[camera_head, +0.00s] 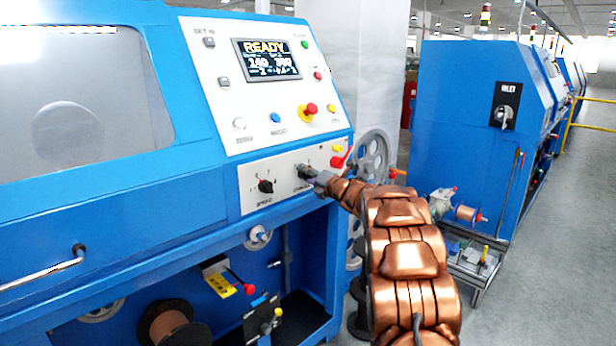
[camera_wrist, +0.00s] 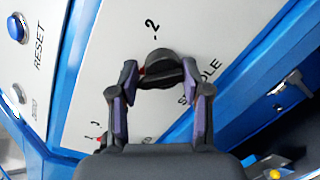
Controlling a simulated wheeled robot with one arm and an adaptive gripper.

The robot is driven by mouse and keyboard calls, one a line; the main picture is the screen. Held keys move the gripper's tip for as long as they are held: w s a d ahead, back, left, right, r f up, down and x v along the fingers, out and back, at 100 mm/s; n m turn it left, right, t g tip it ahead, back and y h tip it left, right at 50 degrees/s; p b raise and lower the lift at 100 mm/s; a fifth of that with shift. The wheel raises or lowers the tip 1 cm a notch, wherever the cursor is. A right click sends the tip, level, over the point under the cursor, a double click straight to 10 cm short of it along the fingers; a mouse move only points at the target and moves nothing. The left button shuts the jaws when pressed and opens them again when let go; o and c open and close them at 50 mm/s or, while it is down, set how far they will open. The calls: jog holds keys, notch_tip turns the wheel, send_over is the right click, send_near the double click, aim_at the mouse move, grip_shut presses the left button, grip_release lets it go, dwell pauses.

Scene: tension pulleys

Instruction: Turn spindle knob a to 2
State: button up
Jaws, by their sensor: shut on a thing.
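The dark round spindle knob (camera_wrist: 160,62) is on the pale panel in the wrist view. A "2" mark stands just above it there, and a partly hidden label ending in "DLE" lies below right. My gripper (camera_wrist: 158,76) is shut on the knob, with one finger at each side. In the head view my gripper (camera_head: 321,181) reaches the lower panel (camera_head: 285,197) at its right part, and the knob (camera_head: 305,172) shows only partly beside the fingers. I cannot tell which way the knob's pointer faces.
Another black knob (camera_head: 265,186) sits to the left on the same panel. Above are a display (camera_head: 267,59) reading READY and a red emergency button (camera_head: 310,110). A grey spoked wheel (camera_head: 370,157) stands behind my arm.

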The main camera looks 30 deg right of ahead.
jog(key=shift+d+f+m+p, duration=0.15)
jog(key=shift+m+p, duration=0.25)
jog(key=shift+p, duration=0.2)
jog(key=m+p, duration=0.1)
jog(key=p, duration=0.1)
jog(key=m+p, duration=0.1)
jog(key=p, duration=0.1)
jog(key=shift+r+m+g, duration=0.2)
jog(key=shift+m+g, duration=0.1)
jog(key=m+p, duration=0.2)
jog(key=p, duration=0.2)
jog(key=m+p, duration=0.3)
jog(key=p, duration=0.1)
jog(key=shift+g+y, duration=0.3)
jog(key=shift+g, duration=0.1)
jog(key=m+p, duration=0.2)
jog(key=p, duration=0.2)
jog(key=m+p, duration=0.3)
jog(key=p, duration=0.1)
jog(key=shift+f+m+g+y+p, duration=0.2)
jog(key=shift+m+g+y+p, duration=0.1)
jog(key=shift+y+p, duration=0.1)
jog(key=m+p, duration=0.2)
jog(key=p, duration=0.1)
jog(key=shift+f+m, duration=0.3)
jog(key=shift+f+y, duration=0.1)
jog(key=shift+y, duration=0.3)
jog(key=o, duration=0.9)
jog(key=shift+o, duration=0.5)
jog(key=shift+r, duration=0.3)
